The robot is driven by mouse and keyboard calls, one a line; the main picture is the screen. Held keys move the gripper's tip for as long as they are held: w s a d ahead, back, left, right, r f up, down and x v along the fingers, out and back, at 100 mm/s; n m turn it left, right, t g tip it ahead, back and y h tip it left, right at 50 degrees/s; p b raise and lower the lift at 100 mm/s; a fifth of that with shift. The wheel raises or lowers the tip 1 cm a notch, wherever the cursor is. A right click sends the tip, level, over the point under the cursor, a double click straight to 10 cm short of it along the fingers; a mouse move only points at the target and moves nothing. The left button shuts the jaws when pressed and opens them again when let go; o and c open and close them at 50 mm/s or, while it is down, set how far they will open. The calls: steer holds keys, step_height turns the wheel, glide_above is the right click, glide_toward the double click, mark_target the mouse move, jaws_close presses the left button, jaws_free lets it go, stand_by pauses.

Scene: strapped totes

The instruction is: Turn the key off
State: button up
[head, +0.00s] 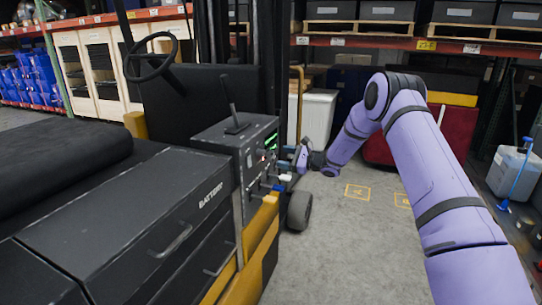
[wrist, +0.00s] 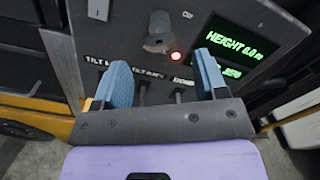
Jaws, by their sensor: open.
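The key (wrist: 158,33) is a dark grey switch on the forklift's control panel (wrist: 115,35), beside a partly readable label that looks like "Off". A lit red lamp (wrist: 176,56) sits just below right of it. My gripper (wrist: 164,76) is open, its two blue fingers spread and nothing between them. In the wrist view the key lies above the gap between the fingertips, apart from both. In the head view my gripper (head: 300,158) is at the right of the panel (head: 250,150); the key is too small to tell there.
Several levers (wrist: 142,92) with labels stand below the key, near my fingers. A green display (wrist: 238,40) reads "HEIGHT 0.0 m". A black battery box (head: 130,215) fills the front left. Open floor (head: 325,250) lies to the right of the forklift.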

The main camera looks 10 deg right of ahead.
mark_target(271, 153)
steer(key=shift+x, duration=2.95)
steer(key=c, duration=0.9)
